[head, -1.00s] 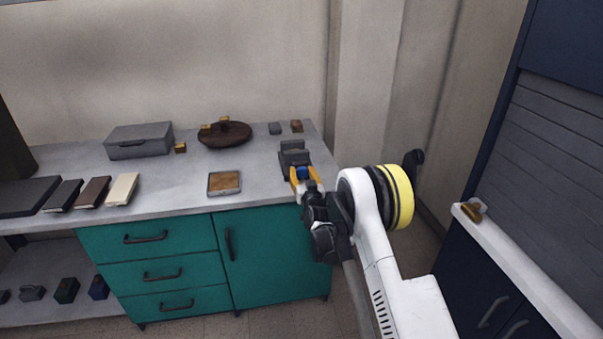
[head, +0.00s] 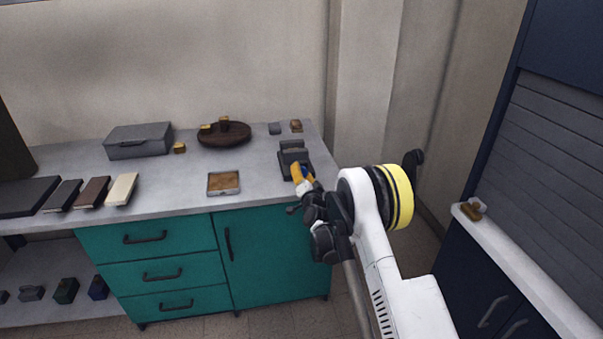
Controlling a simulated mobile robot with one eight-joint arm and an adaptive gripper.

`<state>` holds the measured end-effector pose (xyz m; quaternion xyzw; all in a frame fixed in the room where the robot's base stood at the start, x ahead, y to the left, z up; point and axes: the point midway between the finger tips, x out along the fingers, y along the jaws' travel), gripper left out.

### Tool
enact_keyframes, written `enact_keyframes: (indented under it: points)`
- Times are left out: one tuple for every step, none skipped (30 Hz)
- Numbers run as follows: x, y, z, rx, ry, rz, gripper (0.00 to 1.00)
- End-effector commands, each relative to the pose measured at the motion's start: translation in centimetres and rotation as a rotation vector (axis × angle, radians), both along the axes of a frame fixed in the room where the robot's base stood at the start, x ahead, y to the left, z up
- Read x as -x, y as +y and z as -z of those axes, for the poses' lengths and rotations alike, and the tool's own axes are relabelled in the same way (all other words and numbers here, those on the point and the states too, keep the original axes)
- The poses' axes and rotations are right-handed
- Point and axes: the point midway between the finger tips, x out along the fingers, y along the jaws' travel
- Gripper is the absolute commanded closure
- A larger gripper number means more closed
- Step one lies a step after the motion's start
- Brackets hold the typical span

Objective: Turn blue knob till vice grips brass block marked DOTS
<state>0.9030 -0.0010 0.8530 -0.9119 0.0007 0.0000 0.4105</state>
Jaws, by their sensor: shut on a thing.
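The dark grey vice (head: 292,150) stands near the right end of the counter. My gripper (head: 303,174) is at its near side, with its orange fingers turned nearly edge-on to the camera. It is shut on the blue knob, which the fingers now hide. I cannot make out whether a block sits between the vice jaws. Small brass blocks show beside the grey box (head: 179,148) and on the round brown stand (head: 207,127). Their markings are too small to read, so I cannot tell which one is DOTS.
A grey lidded box (head: 138,142) and a tray with a tan inside (head: 210,185) are on the counter. Several flat books lie at left. Two small blocks, grey (head: 274,128) and brown (head: 296,126), sit behind the vice. A white ledge (head: 520,262) is at right.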

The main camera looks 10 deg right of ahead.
Motion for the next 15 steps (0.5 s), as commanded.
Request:
enact_keyframes:
  points:
    - [0.00,0.01,0.01,-0.012,0.000,0.000,0.90]
    - [0.00,0.01,0.01,-0.019,0.000,0.000,0.90]
    - [0.00,0.01,0.01,-0.026,0.000,0.000,0.90]
    - [0.00,0.01,0.01,-0.031,0.000,0.000,0.90]
    - [0.00,0.01,0.02,-0.034,0.000,0.000,0.90]
    - [0.00,0.01,0.02,-0.038,0.000,0.000,0.90]
    - [0.00,0.01,0.02,-0.040,0.000,0.000,0.90]
    - [0.00,0.01,0.02,-0.041,0.000,0.000,0.90]
    - [0.00,0.01,0.01,-0.043,0.000,0.000,0.90]
    - [0.00,0.01,0.01,-0.043,0.000,0.000,0.90]
    - [0.00,0.01,0.01,-0.043,0.000,0.000,0.90]
    - [0.00,0.01,0.01,-0.043,0.000,0.000,0.90]
    - [0.00,0.01,0.01,-0.043,0.000,0.000,0.90]
    - [0.00,0.01,0.01,-0.043,0.000,0.000,0.90]
    - [0.00,0.01,0.01,-0.043,0.000,0.000,0.90]
